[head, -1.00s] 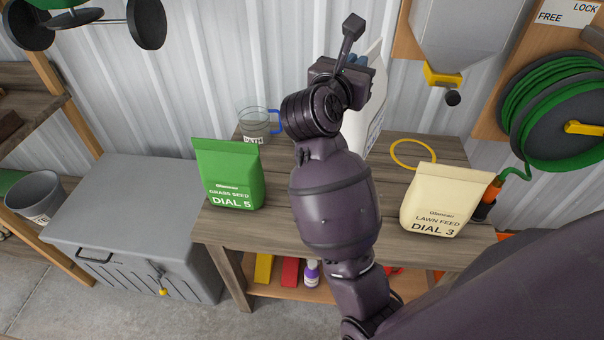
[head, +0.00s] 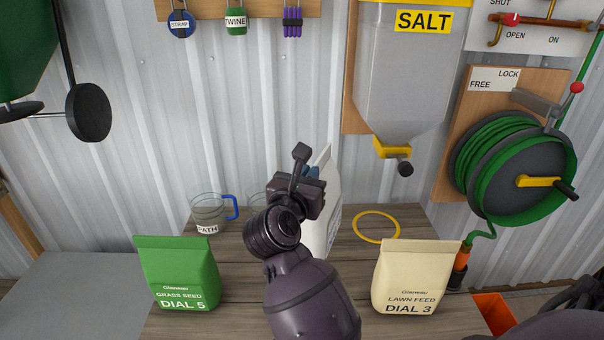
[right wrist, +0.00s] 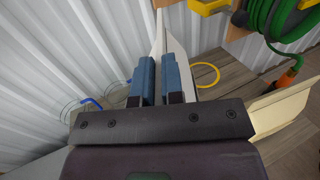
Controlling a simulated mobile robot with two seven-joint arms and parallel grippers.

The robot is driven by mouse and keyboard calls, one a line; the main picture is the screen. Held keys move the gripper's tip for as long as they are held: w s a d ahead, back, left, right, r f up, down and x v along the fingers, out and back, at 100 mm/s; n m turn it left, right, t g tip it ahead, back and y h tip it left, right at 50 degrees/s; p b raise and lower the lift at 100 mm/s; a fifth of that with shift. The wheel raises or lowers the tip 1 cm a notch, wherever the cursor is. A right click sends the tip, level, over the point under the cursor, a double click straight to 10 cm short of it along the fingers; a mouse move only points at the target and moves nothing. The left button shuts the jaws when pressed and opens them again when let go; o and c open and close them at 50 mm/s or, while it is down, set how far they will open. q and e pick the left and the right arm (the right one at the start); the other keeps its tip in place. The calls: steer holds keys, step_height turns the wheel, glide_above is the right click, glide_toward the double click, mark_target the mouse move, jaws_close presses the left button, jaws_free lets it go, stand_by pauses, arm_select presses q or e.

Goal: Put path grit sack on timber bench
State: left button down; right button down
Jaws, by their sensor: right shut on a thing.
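The white sack (head: 326,212), its label mostly turned away and unreadable, stands roughly upright over the rear middle of the timber bench (head: 240,292). My right gripper (right wrist: 170,80) is shut on it, with its blue finger pads on either side of the sack's upper part (right wrist: 176,45) in the right wrist view. In the head view my right wrist and forearm hide much of the sack's left side and base. I cannot tell whether its bottom touches the bench top. My left gripper is not in view.
A green grass seed bag (head: 178,275) and a cream lawn feed bag (head: 417,277) stand along the bench front. A glass jug labelled PATH (head: 207,210) and a yellow ring (head: 376,227) are at the back. A salt hopper (head: 405,85) and hose reel (head: 510,165) hang on the wall.

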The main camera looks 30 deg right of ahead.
mark_target(308, 237)
steer(key=shift+f+b, duration=0.6)
steer(key=shift+f, duration=7.4)
steer(key=shift+f, duration=0.15)
steer(key=c, duration=1.6)
jaws_free()
steer(key=shift+f, duration=0.15)
steer(key=shift+c, duration=0.2)
steer(key=o, duration=0.4)
